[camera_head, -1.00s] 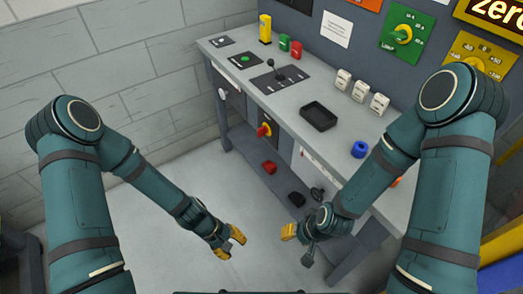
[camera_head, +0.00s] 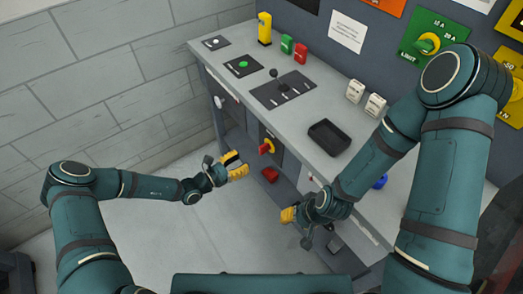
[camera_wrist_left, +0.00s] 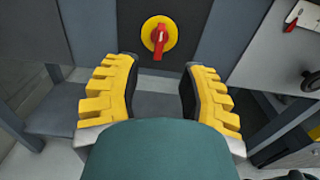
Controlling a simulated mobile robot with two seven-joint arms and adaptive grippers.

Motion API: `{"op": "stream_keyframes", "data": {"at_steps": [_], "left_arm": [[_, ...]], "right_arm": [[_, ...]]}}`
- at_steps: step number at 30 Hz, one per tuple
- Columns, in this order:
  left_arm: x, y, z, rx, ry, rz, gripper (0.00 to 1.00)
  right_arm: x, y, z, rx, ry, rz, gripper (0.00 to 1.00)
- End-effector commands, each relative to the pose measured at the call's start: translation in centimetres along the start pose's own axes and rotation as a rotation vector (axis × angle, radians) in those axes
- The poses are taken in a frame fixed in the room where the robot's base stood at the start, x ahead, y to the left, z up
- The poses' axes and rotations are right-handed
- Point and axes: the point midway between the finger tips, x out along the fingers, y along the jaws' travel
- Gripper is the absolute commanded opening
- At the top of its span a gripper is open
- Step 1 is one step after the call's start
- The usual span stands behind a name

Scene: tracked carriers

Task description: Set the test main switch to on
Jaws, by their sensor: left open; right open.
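A rotary switch with a red handle on a yellow round plate (camera_head: 267,147) sits on a dark panel on the bench's front face. It also shows in the left wrist view (camera_wrist_left: 158,38), upper middle, with its red handle pointing about upright. I cannot read a label for it. My left gripper (camera_head: 236,166) is open and empty, left of the switch and a short way in front of it. In the left wrist view its yellow fingers (camera_wrist_left: 159,66) stand apart below the switch, not touching it. My right gripper (camera_head: 290,214) is open, lower right by the bench's front.
The grey bench top (camera_head: 225,92) bears a black tray (camera_head: 328,138), a joystick panel (camera_head: 283,90) and green and red blocks. A white panel with a round knob is at right in the wrist view.

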Motion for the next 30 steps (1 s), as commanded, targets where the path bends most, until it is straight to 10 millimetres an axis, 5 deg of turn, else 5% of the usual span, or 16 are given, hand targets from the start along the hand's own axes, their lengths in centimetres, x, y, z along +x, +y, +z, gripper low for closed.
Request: {"op": "stream_keyframes", "data": {"at_steps": [13,28,30], "left_arm": [[7.8,-0.1,-0.1,0.001,0.0,-0.003,0.41],[9.1,-0.1,0.0,0.001,0.002,-0.003,0.41],[9.1,-0.1,0.0,0.001,0.002,-0.003,0.16]], "right_arm": [[1.5,0.6,-0.2,-0.001,0.008,0.0,0.47],[1.7,0.6,-0.2,-0.002,0.01,0.0,0.47],[1.7,0.6,-0.2,-0.002,0.01,0.0,0.47]]}}
